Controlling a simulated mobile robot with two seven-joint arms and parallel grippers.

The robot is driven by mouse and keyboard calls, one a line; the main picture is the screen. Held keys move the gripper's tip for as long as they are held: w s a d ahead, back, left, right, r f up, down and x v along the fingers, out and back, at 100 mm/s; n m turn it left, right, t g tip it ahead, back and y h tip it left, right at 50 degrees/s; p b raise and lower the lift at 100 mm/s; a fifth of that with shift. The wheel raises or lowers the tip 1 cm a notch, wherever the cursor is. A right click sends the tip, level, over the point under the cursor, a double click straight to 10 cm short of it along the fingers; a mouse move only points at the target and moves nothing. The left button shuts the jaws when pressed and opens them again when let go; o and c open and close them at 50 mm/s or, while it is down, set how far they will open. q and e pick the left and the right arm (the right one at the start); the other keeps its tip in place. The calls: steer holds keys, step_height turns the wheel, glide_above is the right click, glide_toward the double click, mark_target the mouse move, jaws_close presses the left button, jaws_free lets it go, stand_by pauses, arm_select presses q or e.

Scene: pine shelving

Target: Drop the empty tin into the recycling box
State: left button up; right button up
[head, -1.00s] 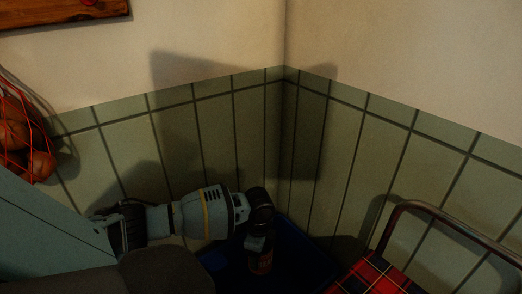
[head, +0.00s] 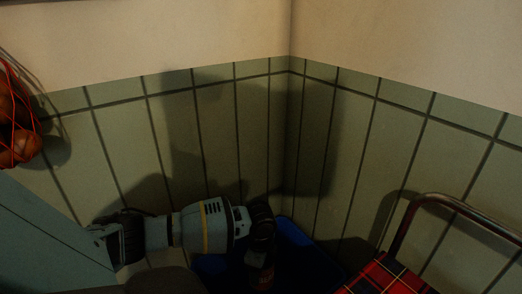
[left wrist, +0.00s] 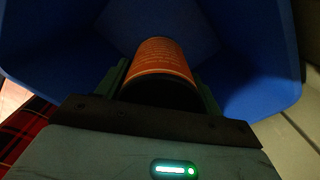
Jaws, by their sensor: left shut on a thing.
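My left gripper (left wrist: 160,92) is shut on the tin (left wrist: 160,58), which shows an orange label with small print in the left wrist view. In the head view the left gripper (head: 260,256) points down at the blue recycling box (head: 298,236), and the tin (head: 262,278) shows dimly below it. The box's blue walls (left wrist: 225,45) surround the tin in the left wrist view. How deep the tin is in the box I cannot tell. The box's near part is cut off or dark in the head view. My right gripper is not in view.
A metal-framed thing with red tartan cloth (head: 385,278) stands right of the box, its tubular rail (head: 440,198) rising beside it. A red net of round brown produce (head: 18,125) hangs at left. Tiled walls meet in the corner behind the box.

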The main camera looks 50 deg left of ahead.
arm_select(q)
steer(key=o, duration=1)
steer(key=shift+o, duration=0.3)
steer(key=shift+r, duration=0.15)
step_height(320, 180, up, 7)
steer(key=shift+f+p, duration=0.15)
steer(key=shift+p, duration=0.65)
steer(key=shift+r, duration=0.45)
steer(key=shift+s, duration=0.1)
